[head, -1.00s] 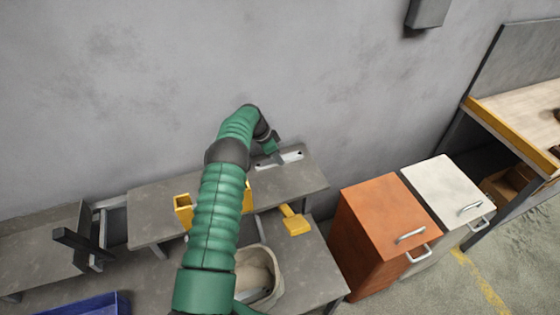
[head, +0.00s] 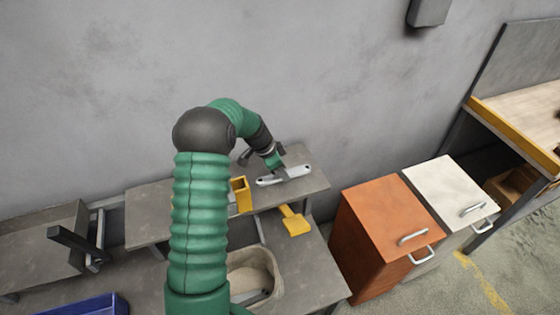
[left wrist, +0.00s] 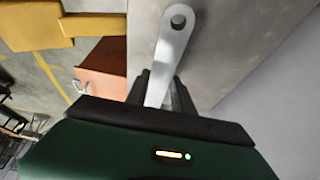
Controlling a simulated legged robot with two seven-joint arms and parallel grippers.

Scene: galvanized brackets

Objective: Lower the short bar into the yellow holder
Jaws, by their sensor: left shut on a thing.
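The short bar (head: 297,173) is a flat light-grey metal strip with a hole near its end. My left gripper (head: 279,170) is shut on it near its middle. In the left wrist view the bar (left wrist: 171,45) sticks out between the dark fingers, with its holed end free. The yellow holder (head: 241,195) stands on the raised grey shelf, left of the bar and apart from it. My left arm hides part of the holder in the head view. My right gripper is not in view.
A yellow piece (head: 294,221) lies on the lower bench (head: 312,262). A beige bin (head: 275,270) with grey contents stands partly behind my arm. A blue crate (head: 95,305) is at the lower left. The wall rises behind the shelf (head: 312,184).

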